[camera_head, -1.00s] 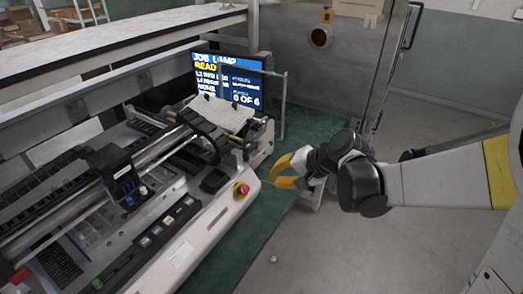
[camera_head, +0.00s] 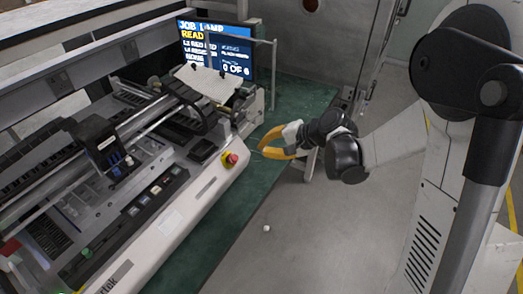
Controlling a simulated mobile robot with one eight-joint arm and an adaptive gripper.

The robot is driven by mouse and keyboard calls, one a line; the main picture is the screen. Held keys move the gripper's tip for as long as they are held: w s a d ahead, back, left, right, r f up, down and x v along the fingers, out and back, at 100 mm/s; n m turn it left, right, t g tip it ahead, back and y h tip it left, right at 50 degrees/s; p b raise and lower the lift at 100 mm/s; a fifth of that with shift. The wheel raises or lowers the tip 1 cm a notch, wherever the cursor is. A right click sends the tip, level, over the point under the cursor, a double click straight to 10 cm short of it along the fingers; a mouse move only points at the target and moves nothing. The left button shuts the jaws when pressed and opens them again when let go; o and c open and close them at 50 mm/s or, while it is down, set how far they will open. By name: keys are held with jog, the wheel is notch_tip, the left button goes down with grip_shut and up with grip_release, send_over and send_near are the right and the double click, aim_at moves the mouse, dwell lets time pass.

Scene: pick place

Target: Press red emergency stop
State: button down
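A small gap shows between the fingers and the button, and I see no contact. The fingers converge toward their tips, but I cannot tell whether the tips meet. Nothing shows held between them.
A screen (camera_head: 216,48) stands behind the machine. A row of small buttons (camera_head: 145,199) lies along the machine's front panel. A green mat (camera_head: 222,232) runs beside the machine. A small white ball (camera_head: 266,228) lies on the open grey floor. A metal cabinet (camera_head: 330,45) stands at the back.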

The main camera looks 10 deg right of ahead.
jog(key=b+x, duration=0.4)
jog(key=x, duration=0.7)
jog(key=shift+a+f, duration=0.15)
jog(key=shift+a, duration=0.05)
jog(key=shift+w, duration=0.15)
jog(key=shift+b+x, duration=0.5)
jog(key=shift+x, duration=0.4)
jog(key=p+v, duration=0.5)
jog(key=v, duration=0.9)
jog(key=shift+d, duration=0.15)
